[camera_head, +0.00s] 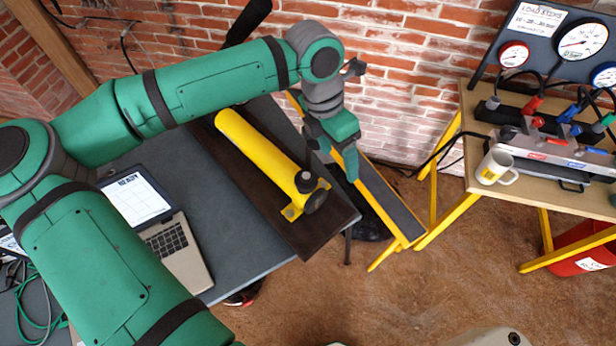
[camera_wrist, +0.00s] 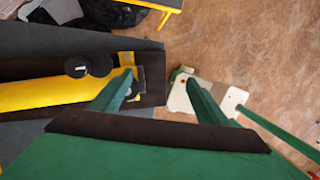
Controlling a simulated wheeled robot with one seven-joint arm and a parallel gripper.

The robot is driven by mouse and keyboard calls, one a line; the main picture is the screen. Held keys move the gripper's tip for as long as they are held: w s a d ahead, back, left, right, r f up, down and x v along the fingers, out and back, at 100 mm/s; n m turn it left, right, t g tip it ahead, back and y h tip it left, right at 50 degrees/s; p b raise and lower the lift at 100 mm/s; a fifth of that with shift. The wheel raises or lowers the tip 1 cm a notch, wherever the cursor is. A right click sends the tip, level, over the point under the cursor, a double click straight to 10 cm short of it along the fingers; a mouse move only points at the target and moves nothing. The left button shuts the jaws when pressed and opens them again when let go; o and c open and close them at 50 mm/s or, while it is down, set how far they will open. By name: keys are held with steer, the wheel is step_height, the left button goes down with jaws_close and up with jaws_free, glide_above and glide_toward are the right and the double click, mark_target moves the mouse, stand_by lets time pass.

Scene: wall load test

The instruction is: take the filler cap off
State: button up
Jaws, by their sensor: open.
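The yellow cylinder of a hand pump (camera_head: 250,145) lies on a dark board on the grey bench, also in the wrist view (camera_wrist: 40,93). A round black cap (camera_head: 306,181) stands near its front end. It looks like the filler cap and shows in the wrist view (camera_wrist: 98,62), with a smaller dark disc beside it. My gripper (camera_head: 332,165) is open and empty, above and to the right of the pump's front end. In the wrist view (camera_wrist: 158,86), one finger lies over the pump's end, the other over the floor. The cap is not between the fingers.
An open laptop (camera_head: 165,225) sits left of the board (camera_head: 315,230). A yellow-edged dark plank (camera_head: 385,200) slopes beside the bench. At right, a wooden table (camera_head: 475,130) holds gauges, a manifold and a white mug (camera_head: 496,168). A brick wall stands behind.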

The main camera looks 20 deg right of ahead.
steer(key=t+y, duration=0.1)
steer(key=y, duration=0.1)
glide_above(307, 176)
steer(key=shift+n, duration=0.4)
steer(key=shift+f, duration=5.15)
steer(key=c, duration=1.1)
